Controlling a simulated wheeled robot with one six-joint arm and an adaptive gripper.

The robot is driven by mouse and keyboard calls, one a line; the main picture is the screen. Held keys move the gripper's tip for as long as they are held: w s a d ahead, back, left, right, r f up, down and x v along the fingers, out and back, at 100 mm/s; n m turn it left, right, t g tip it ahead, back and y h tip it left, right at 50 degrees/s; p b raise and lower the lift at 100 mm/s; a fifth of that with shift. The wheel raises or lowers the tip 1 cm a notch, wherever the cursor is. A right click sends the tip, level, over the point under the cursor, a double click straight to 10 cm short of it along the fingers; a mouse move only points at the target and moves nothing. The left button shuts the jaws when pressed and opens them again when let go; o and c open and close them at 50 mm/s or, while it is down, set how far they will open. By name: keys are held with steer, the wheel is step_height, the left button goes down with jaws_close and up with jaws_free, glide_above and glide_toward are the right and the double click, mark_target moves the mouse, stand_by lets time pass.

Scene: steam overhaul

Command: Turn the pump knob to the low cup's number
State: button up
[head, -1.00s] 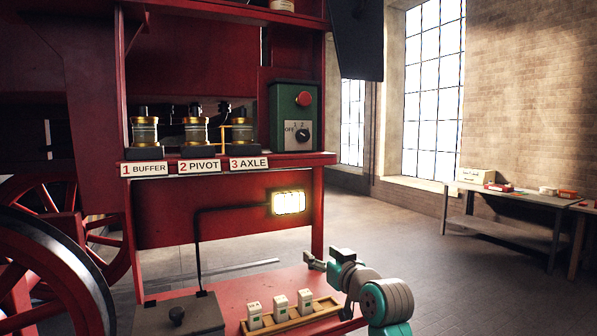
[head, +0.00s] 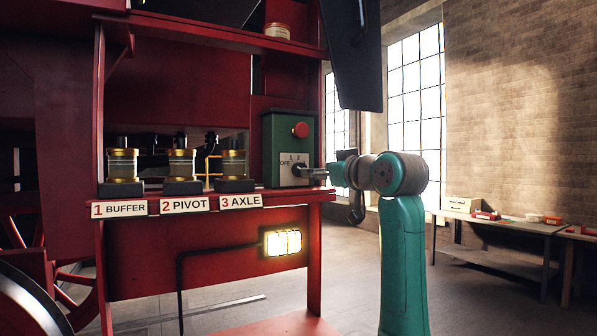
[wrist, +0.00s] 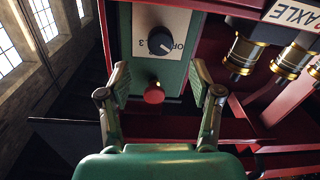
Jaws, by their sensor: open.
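The green pump box (head: 288,135) has a red button (head: 300,130) above a pale dial plate marked OFF. In the wrist view the black knob (wrist: 161,40) shows upside down beside the numeral 3 and OFF, between and beyond the spread fingers of my gripper (wrist: 160,76). No contact is visible. Which mark the knob points to is unclear. Three brass-capped glass cups stand left of the box: BUFFER (head: 122,163), PIVOT (head: 182,163) and AXLE (head: 234,163). Their levels are too small to tell.
Number signs 1, 2 and 3 hang along the red shelf edge (head: 270,196) below the cups. A lit lamp (head: 283,243) is under the shelf. A dark panel (head: 350,55) hangs above my arm. A side table (head: 500,222) stands at the right, with open floor between.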

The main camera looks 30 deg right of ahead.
mark_target(299, 170)
steer(key=w, duration=0.9)
steer(key=shift+w+a, duration=0.15)
steer(key=shift+w, duration=0.1)
steer(key=c, duration=1.2)
